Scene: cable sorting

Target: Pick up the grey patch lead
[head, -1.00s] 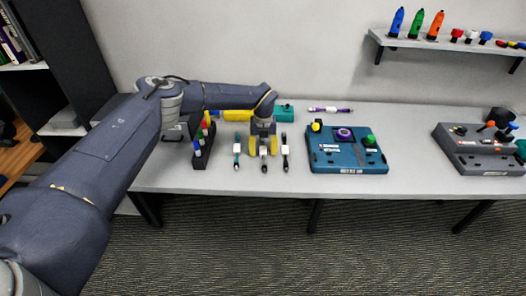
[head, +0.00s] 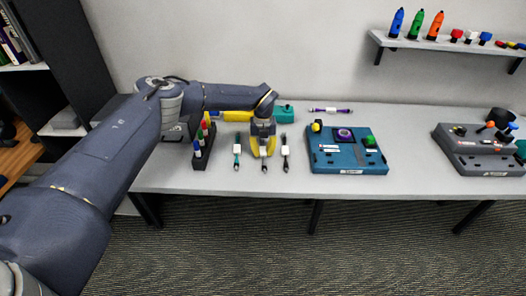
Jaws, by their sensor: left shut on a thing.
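The grey patch lead (head: 264,168) lies on the table between two other leads, and its near end pokes out below my left gripper (head: 263,154). The gripper points down at table height; I cannot tell whether the lead is off the table. My right gripper is not in view.
A teal lead (head: 237,150) lies close on the left and a black lead (head: 285,151) close on the right. A rack of coloured pens (head: 202,158) stands further left. A blue panel box (head: 345,164) is to the right. A purple lead (head: 331,110) lies at the back.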

